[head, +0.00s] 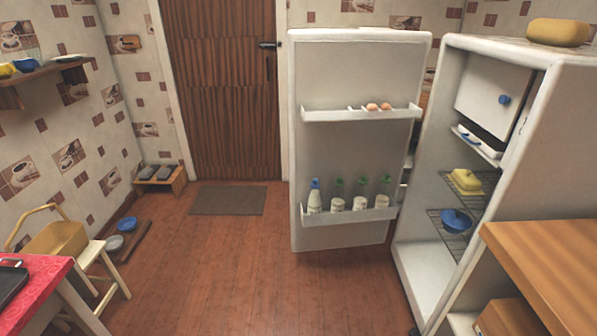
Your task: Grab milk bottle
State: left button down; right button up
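Several bottles stand upright in the lower shelf (350,216) of the open fridge door (352,154). The leftmost bottle (315,197) is pale with a blue cap. The others, such as the green-topped bottle (338,197) beside it, have clear or greenish upper parts and whitish lower parts. I cannot tell from their labels which is milk. The shelf's front wall hides the bottles' bases. Neither of my grippers is in the head view.
The fridge (490,130) stands open on the right, with a blue pot (455,221) and a yellow butter dish (466,181) inside. A wooden counter (548,262) is at front right. A red-topped table (30,295) and chair (75,245) stand left. The middle floor is clear.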

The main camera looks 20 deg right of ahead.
aim_at(315, 200)
jog(key=i, duration=5.3)
jog(key=z, duration=4.2)
jog(key=i, duration=0.5)
jog(key=u, duration=1.1)
